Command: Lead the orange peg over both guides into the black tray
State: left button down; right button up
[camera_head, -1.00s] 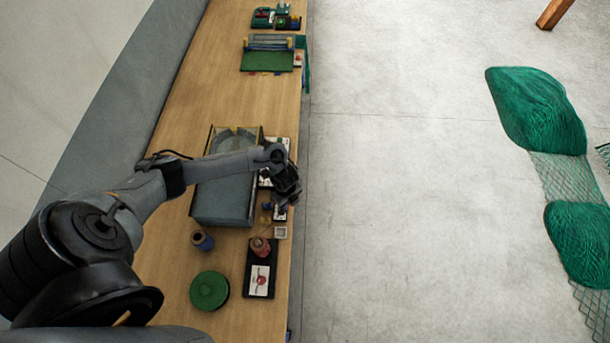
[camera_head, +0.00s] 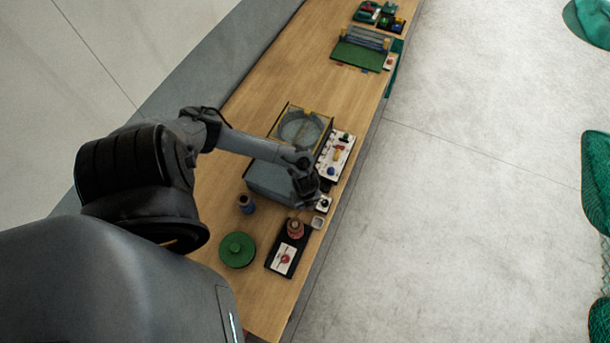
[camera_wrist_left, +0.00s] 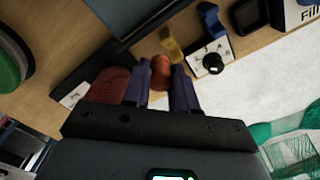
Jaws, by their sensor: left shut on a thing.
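In the left wrist view, my left gripper (camera_wrist_left: 162,88) is shut on the orange peg (camera_wrist_left: 161,66), whose rounded end shows between the fingers. The yellow guide (camera_wrist_left: 171,46) stands just beyond the peg; I cannot tell whether they touch. The blue guide (camera_wrist_left: 212,20) is farther right. In the head view my left gripper (camera_head: 308,199) hangs over the bench's right side and hides the guides. My right gripper is not in view.
A reddish spool (camera_head: 295,229) stands on a black base (camera_head: 277,262) near the gripper. A dial panel (camera_wrist_left: 207,58) and a small grey dish (camera_head: 318,222) are close by.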

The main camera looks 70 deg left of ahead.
pick_arm(q)
jog(key=shift+w+a+f+b, duration=0.1)
jog(key=shift+w+a+b, duration=0.9)
jog(key=shift+w+a, duration=0.5)
jog(key=shift+w+a+b, duration=1.2)
jog(key=shift+w+a, duration=0.05)
jog(key=shift+a, duration=0.25)
jog(key=shift+w+a+b, duration=0.3)
jog(key=shift+w+b, duration=0.4)
jog(key=shift+w, duration=0.25)
jog(key=shift+w+a+b, duration=0.3)
jog(key=shift+w+b, duration=0.45)
jog(key=shift+w, duration=0.25)
jog(key=shift+w+a+b, duration=0.3)
jog(key=shift+w+b, duration=0.4)
jog(key=shift+w, duration=0.25)
jog(key=shift+s+f+b, duration=0.1)
jog(key=shift+f+b, duration=1.4)
jog(key=shift+f, duration=0.75)
jog(key=shift+f, duration=0.2)
